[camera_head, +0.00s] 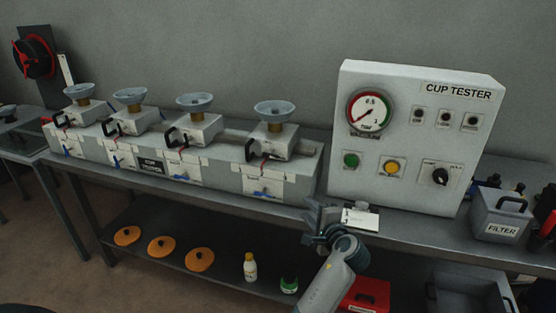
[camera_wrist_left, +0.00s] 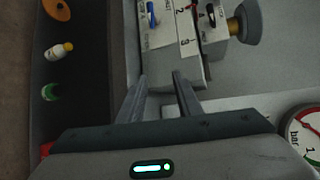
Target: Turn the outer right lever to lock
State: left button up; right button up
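The outer right cup station (camera_head: 272,145) on the grey bench unit has a grey bowl on a brass neck and a black handle (camera_head: 250,150). A blue lever (camera_head: 262,193) is on its front panel. In the left wrist view the blue lever (camera_wrist_left: 152,15) shows at the top, beside the numbered panel (camera_wrist_left: 182,45). Which way the levers are set is too small to tell. My left gripper (camera_head: 318,212) is right of the unit's right end, apart from the levers. In the left wrist view its fingers (camera_wrist_left: 158,80) are spread and empty. My right gripper is not in view.
The white cup tester box (camera_head: 410,150) with a gauge stands right of the unit. A small white item (camera_head: 360,217) lies before it. A filter box (camera_head: 500,217) stands at the right. The lower shelf holds orange discs (camera_head: 200,260) and bottles (camera_head: 250,267).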

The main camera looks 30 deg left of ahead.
aim_at(271, 156)
pick_arm(q)
notch_tip(271, 156, up, 12)
jog(key=s+a+n+g+y, duration=0.1)
jog(key=s+a+n+y, duration=0.1)
jog(key=shift+s+a+r+y, duration=0.15)
jog(key=shift+s+y, duration=0.1)
jog(key=shift+y, duration=0.05)
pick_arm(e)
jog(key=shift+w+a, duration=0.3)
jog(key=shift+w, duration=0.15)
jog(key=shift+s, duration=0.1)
